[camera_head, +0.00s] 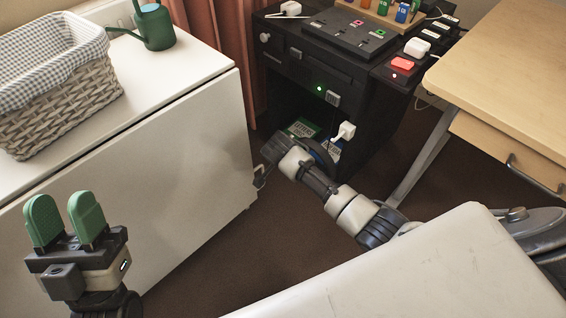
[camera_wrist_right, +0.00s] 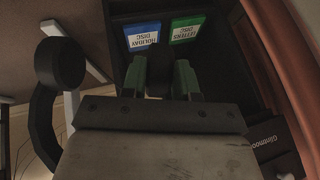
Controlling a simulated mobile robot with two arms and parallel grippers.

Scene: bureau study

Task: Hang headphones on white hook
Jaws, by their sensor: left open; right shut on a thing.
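My right gripper (camera_head: 272,151) is low in front of the dark cabinet. In the right wrist view its green fingers (camera_wrist_right: 160,80) are shut on a dark part of the black headphones. A round black ear cup (camera_wrist_right: 60,64) and a curved black piece show to the left of the fingers there. In the head view a dark arc of the headphones (camera_head: 323,152) shows beside the arm; the rest is hidden. A small white hook-like fitting (camera_head: 346,130) sits at the cabinet's front, just above that arc; I cannot tell whether they touch. My left gripper (camera_head: 66,222) is open and empty, fingers up.
The dark cabinet (camera_head: 310,72) has an open lower bay with a green disc case (camera_head: 302,129) and a blue one. A white sideboard (camera_head: 150,185) with a basket (camera_head: 55,90) stands left. A wooden desk (camera_head: 510,75) with a slanted leg (camera_head: 425,155) stands right.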

